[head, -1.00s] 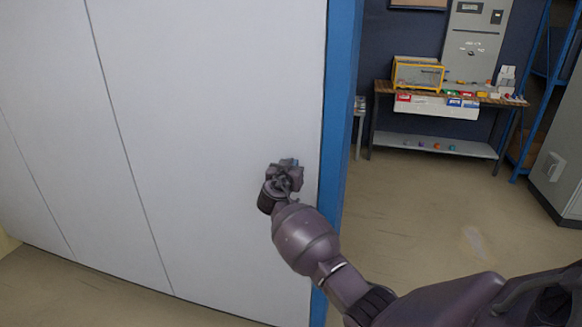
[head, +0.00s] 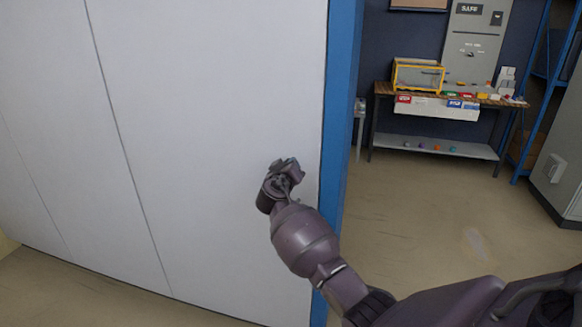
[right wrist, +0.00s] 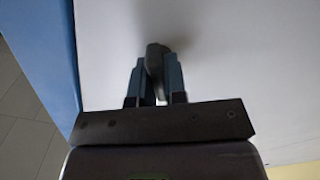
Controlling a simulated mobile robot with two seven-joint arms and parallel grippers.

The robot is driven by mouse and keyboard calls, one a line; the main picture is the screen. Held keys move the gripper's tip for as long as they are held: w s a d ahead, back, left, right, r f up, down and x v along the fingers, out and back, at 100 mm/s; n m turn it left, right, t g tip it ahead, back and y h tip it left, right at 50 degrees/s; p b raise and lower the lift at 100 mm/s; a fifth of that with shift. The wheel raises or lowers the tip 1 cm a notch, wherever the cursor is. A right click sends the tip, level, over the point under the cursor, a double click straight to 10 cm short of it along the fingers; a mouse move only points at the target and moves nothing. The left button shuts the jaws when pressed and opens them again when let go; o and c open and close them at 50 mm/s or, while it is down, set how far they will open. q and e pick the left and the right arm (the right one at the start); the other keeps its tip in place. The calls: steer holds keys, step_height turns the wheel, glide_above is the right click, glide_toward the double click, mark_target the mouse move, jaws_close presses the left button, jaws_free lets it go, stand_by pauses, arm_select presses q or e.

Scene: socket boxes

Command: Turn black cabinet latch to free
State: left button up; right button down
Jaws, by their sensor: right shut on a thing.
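The white panel (head: 220,100) with a blue edge (head: 340,120) fills the left of the head view. My right gripper (head: 285,168) is at this panel, near its blue edge. In the right wrist view, the two fingers of my right gripper (right wrist: 156,68) are shut on a dark latch handle (right wrist: 157,52), which stands out from the white surface. In the head view the latch is hidden behind my gripper. Its exact angle is hard to tell. My left gripper is not in view.
A workbench (head: 380,88) with a yellow-framed box (head: 418,75) and small coloured parts stands at the back. A grey cabinet (head: 474,45) is behind it. Blue shelving (head: 540,75) and another grey cabinet (head: 560,165) are at the right. The floor between is clear.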

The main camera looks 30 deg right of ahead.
steer(key=n+p, duration=0.1)
steer(key=n, duration=0.4)
steer(key=shift+n, duration=0.3)
steer(key=n+p, duration=0.1)
steer(key=n, duration=0.2)
steer(key=shift+w+a+p, duration=0.1)
steer(key=shift+p, duration=0.2)
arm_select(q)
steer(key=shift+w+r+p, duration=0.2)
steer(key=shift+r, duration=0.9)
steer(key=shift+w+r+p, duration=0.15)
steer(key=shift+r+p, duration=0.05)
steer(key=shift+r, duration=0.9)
arm_select(e)
steer(key=shift+f+n, duration=0.2)
steer(key=shift+n, duration=1)
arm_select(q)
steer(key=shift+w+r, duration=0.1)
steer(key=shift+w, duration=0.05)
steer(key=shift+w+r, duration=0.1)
arm_select(e)
steer(key=c, duration=1.2)
jaws_free()
steer(key=shift+o, duration=0.2)
steer(key=shift+a, duration=0.1)
